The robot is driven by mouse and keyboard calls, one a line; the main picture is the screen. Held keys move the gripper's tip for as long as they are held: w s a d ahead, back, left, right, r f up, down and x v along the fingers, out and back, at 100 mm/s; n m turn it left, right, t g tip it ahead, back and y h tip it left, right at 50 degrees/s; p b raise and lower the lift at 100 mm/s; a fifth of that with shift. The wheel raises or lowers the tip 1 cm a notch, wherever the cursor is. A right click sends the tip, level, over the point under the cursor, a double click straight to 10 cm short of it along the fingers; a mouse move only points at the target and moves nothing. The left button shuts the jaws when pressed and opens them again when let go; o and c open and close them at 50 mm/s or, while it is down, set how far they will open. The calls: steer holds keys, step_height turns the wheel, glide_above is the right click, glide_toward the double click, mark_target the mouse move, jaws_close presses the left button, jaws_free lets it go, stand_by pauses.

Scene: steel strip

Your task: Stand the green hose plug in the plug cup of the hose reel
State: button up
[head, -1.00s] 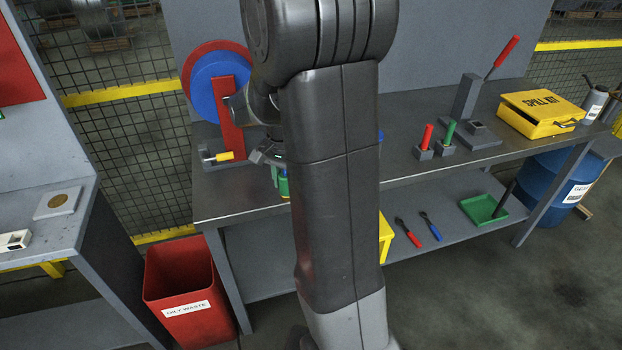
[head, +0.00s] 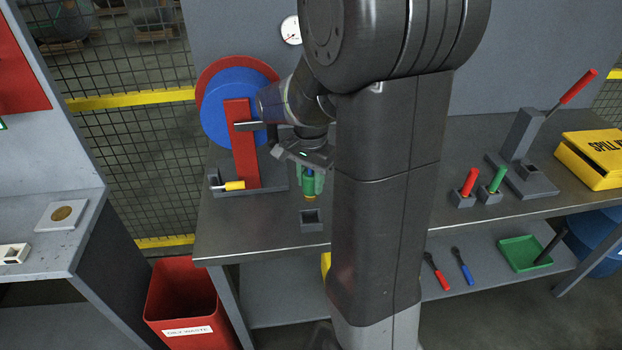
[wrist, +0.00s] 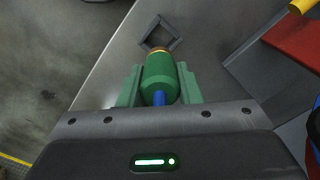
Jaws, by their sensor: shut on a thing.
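My gripper (head: 313,178) is shut on the green hose plug (head: 308,190), which hangs upright with a brass-coloured tip pointing down. In the wrist view the green plug (wrist: 160,78) sits between the two green fingers, with a blue part at its near end. The plug cup (head: 312,219), a small square grey socket, stands on the bench just below the plug in the head view. In the wrist view the cup (wrist: 161,34) looks empty, just beyond the tip, which appears apart from it. The hose reel (head: 228,108) has a blue drum and a red upright.
A yellow-handled part (head: 234,185) sits on the reel's base, left of the plug. Red (head: 469,182) and green (head: 496,180) handles stand in blocks to the right. A yellow spill kit (head: 592,158) is farther right. My arm hides the bench's middle.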

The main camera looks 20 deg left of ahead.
mark_target(310, 199)
steer(key=shift+f+b, duration=2.05)
steer(key=shift+f, duration=0.9)
steer(key=shift+f+b, duration=1.15)
steer(key=shift+f, duration=0.8)
steer(key=shift+r, duration=0.2)
steer(key=shift+r+p, duration=1.5)
steer(key=shift+r, duration=0.05)
steer(key=shift+f+b, duration=0.35)
steer(key=shift+f, duration=0.35)
stand_by(0.7)
